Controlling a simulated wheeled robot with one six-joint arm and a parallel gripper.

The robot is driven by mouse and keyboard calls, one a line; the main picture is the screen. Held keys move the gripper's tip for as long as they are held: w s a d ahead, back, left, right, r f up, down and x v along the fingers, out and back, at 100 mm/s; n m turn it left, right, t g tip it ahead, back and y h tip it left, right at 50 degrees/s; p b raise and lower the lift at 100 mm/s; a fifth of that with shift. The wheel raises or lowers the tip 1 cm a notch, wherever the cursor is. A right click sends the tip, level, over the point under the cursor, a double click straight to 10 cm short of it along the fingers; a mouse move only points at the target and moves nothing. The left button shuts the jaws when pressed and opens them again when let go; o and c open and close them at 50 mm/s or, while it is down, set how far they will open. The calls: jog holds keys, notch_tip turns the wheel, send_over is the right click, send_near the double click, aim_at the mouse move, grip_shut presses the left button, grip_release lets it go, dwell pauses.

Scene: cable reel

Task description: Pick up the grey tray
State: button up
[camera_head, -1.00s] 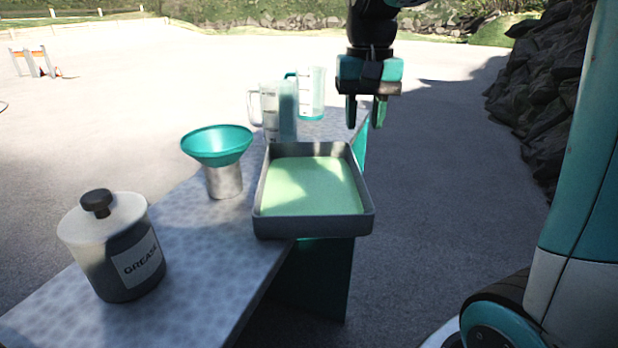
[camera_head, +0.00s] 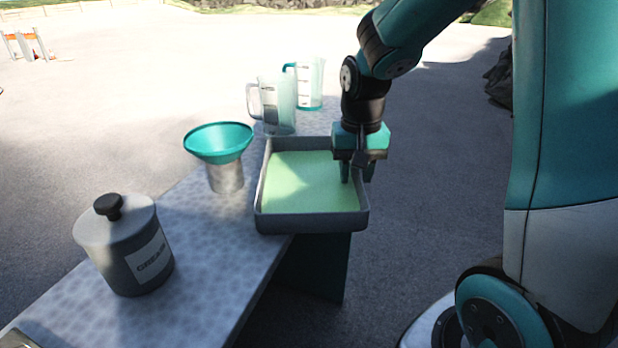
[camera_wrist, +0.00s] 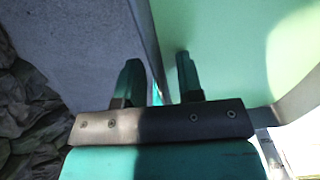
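The grey tray (camera_head: 312,222) is a shallow rectangular box with a pale green inside. It sits on the table, its front right part reaching past the table's edge. My gripper (camera_head: 356,174) points down at the tray's right wall, with one finger on the inner side and the other on the outer side. In the wrist view the tray's wall (camera_wrist: 149,40) runs between the two fingers, which stand apart with gaps beside it. My gripper is open around the wall. The lower parts of the fingers are partly hidden in the head view.
On the speckled table (camera_head: 215,280) stand a grease jar (camera_head: 125,250), a metal can (camera_head: 226,176) with a green funnel (camera_head: 218,142), and two clear measuring jugs (camera_head: 277,105) (camera_head: 309,85) behind the tray. Open paved ground lies right of the table.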

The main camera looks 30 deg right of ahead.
jog(key=shift+c, duration=0.5)
grip_shut()
jog(key=shift+r, duration=0.25)
notch_tip(320, 180, up, 20)
jog(key=b, duration=0.3)
jog(key=shift+f, duration=0.25)
